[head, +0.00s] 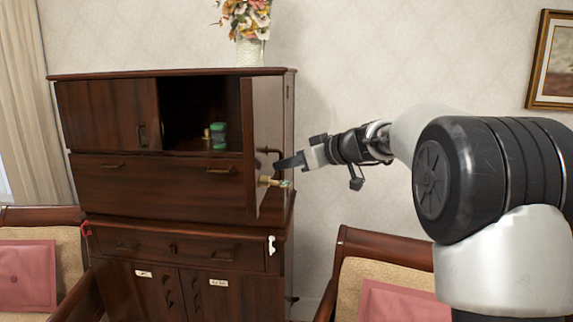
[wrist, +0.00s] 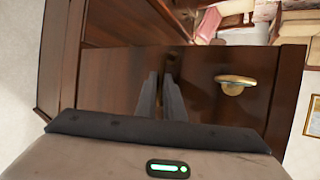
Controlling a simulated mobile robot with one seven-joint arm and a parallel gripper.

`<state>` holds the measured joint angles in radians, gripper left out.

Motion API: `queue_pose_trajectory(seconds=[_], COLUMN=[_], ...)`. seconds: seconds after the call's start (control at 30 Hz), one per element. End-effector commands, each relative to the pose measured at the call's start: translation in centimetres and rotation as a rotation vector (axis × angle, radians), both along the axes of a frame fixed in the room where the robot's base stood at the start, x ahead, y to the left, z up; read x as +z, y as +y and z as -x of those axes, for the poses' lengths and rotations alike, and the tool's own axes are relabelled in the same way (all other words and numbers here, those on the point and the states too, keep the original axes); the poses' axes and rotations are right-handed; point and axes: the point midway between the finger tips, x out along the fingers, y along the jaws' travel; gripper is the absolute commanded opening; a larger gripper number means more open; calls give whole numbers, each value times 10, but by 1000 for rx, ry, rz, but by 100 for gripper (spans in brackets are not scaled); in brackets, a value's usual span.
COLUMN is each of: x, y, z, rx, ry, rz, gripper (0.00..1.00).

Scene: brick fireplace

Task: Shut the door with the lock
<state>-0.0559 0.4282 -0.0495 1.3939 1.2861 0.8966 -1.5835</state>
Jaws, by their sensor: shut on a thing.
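The dark wooden cabinet door with the lock (head: 266,110) stands swung open at the upper right of the cabinet, seen nearly edge-on. The brass lock (head: 270,182) sticks out low on this door; in the wrist view the lock (wrist: 235,82) is right of my fingers. My gripper (head: 281,163) reaches in from the right at the door's outer face. In the wrist view my gripper (wrist: 163,80) has its fingers close together at the door's dark handle (wrist: 172,60), shut on it. The fingertips' exact grip is hard to see.
The cabinet (head: 150,190) has an open upper compartment holding a green container (head: 218,135) and a small brass item. A flower vase (head: 250,50) stands on top. Chairs (head: 375,270) flank the cabinet on both sides. A framed picture (head: 550,62) hangs at right.

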Motion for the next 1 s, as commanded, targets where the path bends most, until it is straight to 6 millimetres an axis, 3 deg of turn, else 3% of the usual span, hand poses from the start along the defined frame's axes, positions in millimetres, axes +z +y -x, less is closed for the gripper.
queue_pose_trajectory(seconds=[0.57,0.67,0.9,1.0], x=[0,-3,-3,-3], y=[1,12,68,83], z=[0,1,2,1], rx=[0,4,6,5], ry=[-1,-1,-1,1], rz=[1,0,1,0], gripper=[0,0,0,0])
